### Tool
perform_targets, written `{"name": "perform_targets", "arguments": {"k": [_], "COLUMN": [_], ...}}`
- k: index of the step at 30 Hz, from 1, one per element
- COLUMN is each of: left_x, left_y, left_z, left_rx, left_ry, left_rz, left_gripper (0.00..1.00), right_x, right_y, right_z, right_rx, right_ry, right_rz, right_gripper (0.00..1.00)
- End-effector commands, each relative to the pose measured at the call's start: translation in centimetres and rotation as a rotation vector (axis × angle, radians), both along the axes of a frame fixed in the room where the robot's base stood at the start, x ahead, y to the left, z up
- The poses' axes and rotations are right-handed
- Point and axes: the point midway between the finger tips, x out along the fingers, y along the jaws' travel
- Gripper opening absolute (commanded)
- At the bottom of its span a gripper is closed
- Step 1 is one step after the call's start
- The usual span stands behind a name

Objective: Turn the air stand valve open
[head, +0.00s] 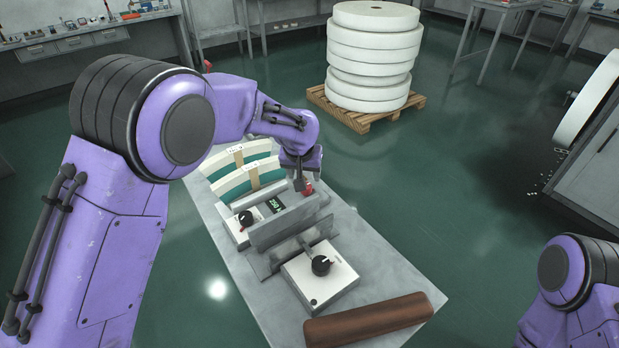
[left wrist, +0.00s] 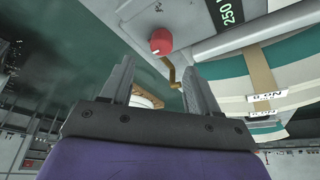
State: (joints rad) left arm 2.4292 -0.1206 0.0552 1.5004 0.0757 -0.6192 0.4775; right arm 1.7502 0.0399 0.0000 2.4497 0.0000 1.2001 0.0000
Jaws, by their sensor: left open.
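In the left wrist view a round red knob (left wrist: 160,41) with a white mark sits at the edge of a pale grey unit, with a bent brass piece beside it. It appears to be the air stand valve, and it shows as a small red spot in the head view (head: 308,187). My left gripper (left wrist: 158,66) is open, its two fingers on either side of the view just short of the knob, with nothing between them. In the head view my left gripper (head: 300,182) points down beside the red knob, partly hiding it. My right gripper is out of view.
White rolls stand on a pallet (head: 365,112) behind.

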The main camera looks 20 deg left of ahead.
Motion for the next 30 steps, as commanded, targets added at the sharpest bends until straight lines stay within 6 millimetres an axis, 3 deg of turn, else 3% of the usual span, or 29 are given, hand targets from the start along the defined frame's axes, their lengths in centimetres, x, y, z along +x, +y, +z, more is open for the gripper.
{"name": "perform_targets", "arguments": {"k": [9, 13, 20, 21, 26, 30], "left_x": [3.1, 3.6, 3.7, 3.7, 3.6, 3.6], "left_y": [0.3, 0.4, 0.4, 0.4, 0.4, 0.4], "left_z": [-6.6, -7.7, -7.8, -7.8, -7.8, -7.8], "left_rx": [0.0, 0.001, 0.001, 0.001, 0.001, 0.001], "left_ry": [0.01, 0.009, 0.008, 0.009, 0.009, 0.008], "left_rz": [-0.001, -0.001, -0.001, -0.001, -0.001, -0.001], "left_gripper": [0.6, 0.6, 0.6, 0.57, 0.05, 0.05], "right_x": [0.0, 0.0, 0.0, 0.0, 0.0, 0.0], "right_y": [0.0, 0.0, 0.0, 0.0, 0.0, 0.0], "right_z": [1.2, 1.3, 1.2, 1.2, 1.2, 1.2], "right_rx": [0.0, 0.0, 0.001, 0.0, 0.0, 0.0], "right_ry": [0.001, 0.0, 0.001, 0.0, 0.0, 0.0], "right_rz": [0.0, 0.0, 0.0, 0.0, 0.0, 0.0], "right_gripper": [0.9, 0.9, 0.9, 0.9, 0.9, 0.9]}}
